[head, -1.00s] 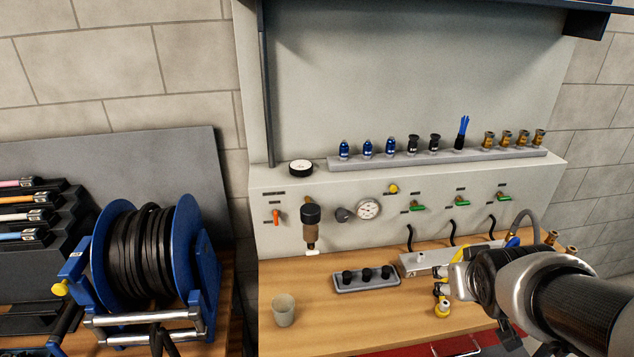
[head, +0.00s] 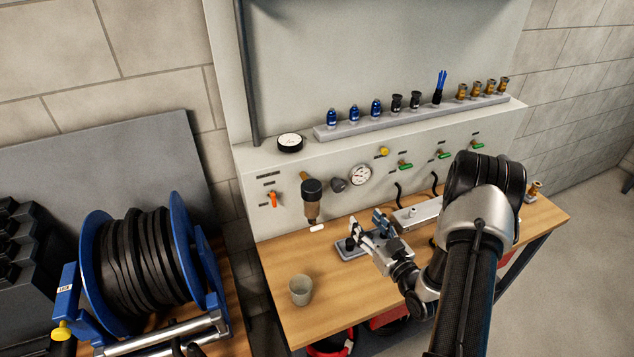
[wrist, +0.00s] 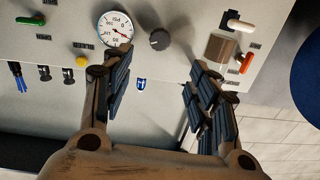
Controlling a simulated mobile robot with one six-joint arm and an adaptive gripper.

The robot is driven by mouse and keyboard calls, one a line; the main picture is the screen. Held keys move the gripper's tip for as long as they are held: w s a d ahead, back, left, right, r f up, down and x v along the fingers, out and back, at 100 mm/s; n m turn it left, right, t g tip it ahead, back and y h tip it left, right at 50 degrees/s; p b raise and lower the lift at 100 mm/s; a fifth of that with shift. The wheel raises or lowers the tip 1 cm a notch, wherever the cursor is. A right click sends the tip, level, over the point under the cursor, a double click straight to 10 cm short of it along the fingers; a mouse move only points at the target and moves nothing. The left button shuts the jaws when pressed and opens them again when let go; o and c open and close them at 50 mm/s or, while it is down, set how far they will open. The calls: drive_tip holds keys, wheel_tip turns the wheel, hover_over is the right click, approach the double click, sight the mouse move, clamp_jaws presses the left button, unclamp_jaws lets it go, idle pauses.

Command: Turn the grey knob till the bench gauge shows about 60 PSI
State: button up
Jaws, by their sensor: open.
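The grey knob (head: 338,185) is a dark round knob on the bench's sloped panel, just left of the bench gauge (head: 360,175), a white dial. In the wrist view, which is upside down, the knob (wrist: 160,39) shows beyond the gap between the fingers, and the gauge (wrist: 115,28) is left of it. A red needle shows on the dial, but its exact reading is too small to tell. My gripper (head: 367,224) is open and empty, in front of and below the knob in the head view, apart from it. Its spread fingers also show in the wrist view (wrist: 157,66).
A brown-and-black regulator (head: 311,200) and an orange lever (head: 273,199) sit left of the knob. A yellow button (head: 384,152) and green valves are to the right.

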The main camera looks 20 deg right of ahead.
sight(340, 188)
drive_tip(key=w, duration=0.5)
drive_tip(key=w+a, duration=0.1)
drive_tip(key=w, duration=0.5)
drive_tip(key=w+b, duration=0.1)
drive_tip(key=w, duration=0.5)
drive_tip(key=shift+a, duration=0.15)
drive_tip(key=c, duration=1.1)
